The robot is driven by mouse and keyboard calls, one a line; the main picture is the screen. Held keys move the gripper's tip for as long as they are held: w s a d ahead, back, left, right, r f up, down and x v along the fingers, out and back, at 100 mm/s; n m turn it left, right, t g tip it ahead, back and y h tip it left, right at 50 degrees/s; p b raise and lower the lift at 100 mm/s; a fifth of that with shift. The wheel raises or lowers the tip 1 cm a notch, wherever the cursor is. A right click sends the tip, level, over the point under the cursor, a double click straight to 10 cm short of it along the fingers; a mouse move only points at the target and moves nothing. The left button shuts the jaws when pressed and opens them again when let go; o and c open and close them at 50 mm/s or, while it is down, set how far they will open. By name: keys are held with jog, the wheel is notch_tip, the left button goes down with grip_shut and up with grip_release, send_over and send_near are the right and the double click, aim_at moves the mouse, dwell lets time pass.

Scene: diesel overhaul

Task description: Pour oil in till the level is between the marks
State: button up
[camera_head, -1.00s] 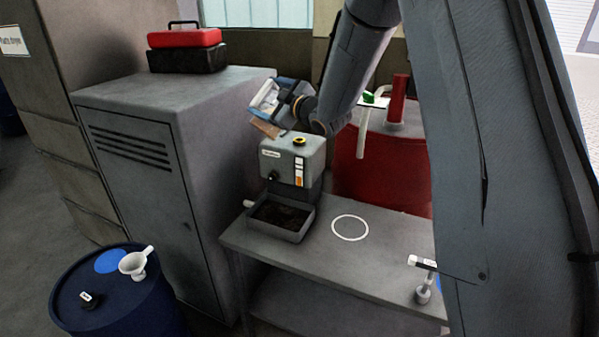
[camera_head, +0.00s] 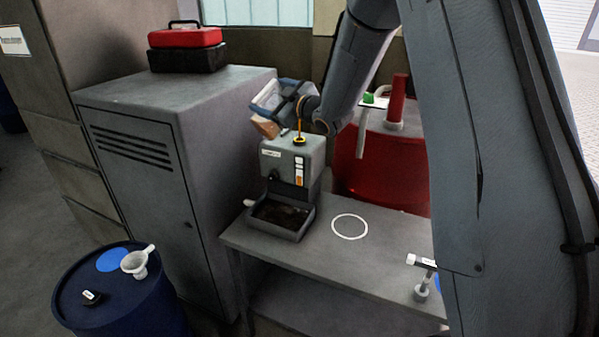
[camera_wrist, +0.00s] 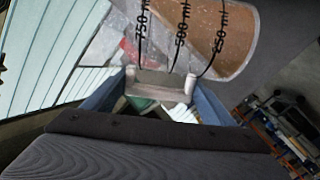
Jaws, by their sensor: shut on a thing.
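My gripper (camera_head: 292,100) is shut on a clear measuring jug (camera_head: 267,97), which it holds tilted above a grey boxy unit (camera_head: 291,157). Brown oil (camera_head: 266,127) has gathered at the jug's lower side. A thin amber stream (camera_head: 299,118) runs down to the yellow-ringed opening on top of the unit. A gauge (camera_head: 299,172) on the unit's front shows white above and orange below; its exact level against the marks is too small to tell. In the wrist view the jug (camera_wrist: 200,35) shows 250, 500 and 750 ml marks, with the jaws on its handle (camera_wrist: 160,84).
A dark tray (camera_head: 270,230) sits in front of the unit on the grey bench (camera_head: 330,255). A red drum (camera_head: 385,170) stands behind. A blue drum (camera_head: 130,315) at lower left bears a white funnel (camera_head: 135,262) and black cap (camera_head: 92,297). A grey cabinet (camera_head: 150,195) stands left.

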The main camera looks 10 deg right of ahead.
jog(key=shift+w+d+f, duration=0.1)
jog(key=shift+f, duration=0.15)
dwell(0.3)
dwell(0.4)
jog(key=shift+w+d+f+m+b, duration=0.1)
jog(key=shift+d+f+m+b, duration=0.1)
jog(key=shift+f+m+b, duration=0.2)
dwell(0.3)
jog(key=shift+w+d+f, duration=0.1)
jog(key=shift+d+f, duration=0.05)
dwell(0.4)
